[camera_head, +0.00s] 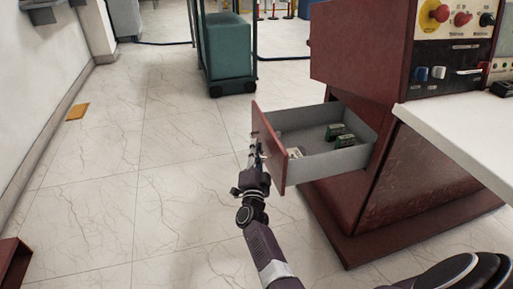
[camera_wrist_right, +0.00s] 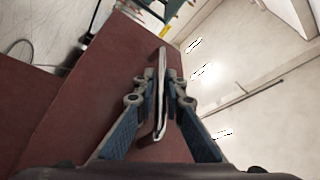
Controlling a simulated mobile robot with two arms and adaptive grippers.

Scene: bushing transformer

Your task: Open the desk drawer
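The desk drawer (camera_head: 336,159) is pulled well out of the dark red desk (camera_head: 390,160) in the head view. It has a grey inside and a red front panel (camera_head: 266,146). Small green boxes (camera_head: 340,135) and a pale item (camera_head: 295,153) lie in it. My right gripper (camera_head: 256,152) is at the outer face of the drawer front. In the right wrist view its two fingers (camera_wrist_right: 163,88) lie close on either side of the thin metal handle (camera_wrist_right: 161,100), shut on it. My left gripper is not in view.
Control knobs and a red button on yellow (camera_head: 435,12) sit on the desk's upper panel. A white tabletop (camera_head: 465,135) juts out at the right. A teal cabinet on wheels (camera_head: 228,50) stands behind.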

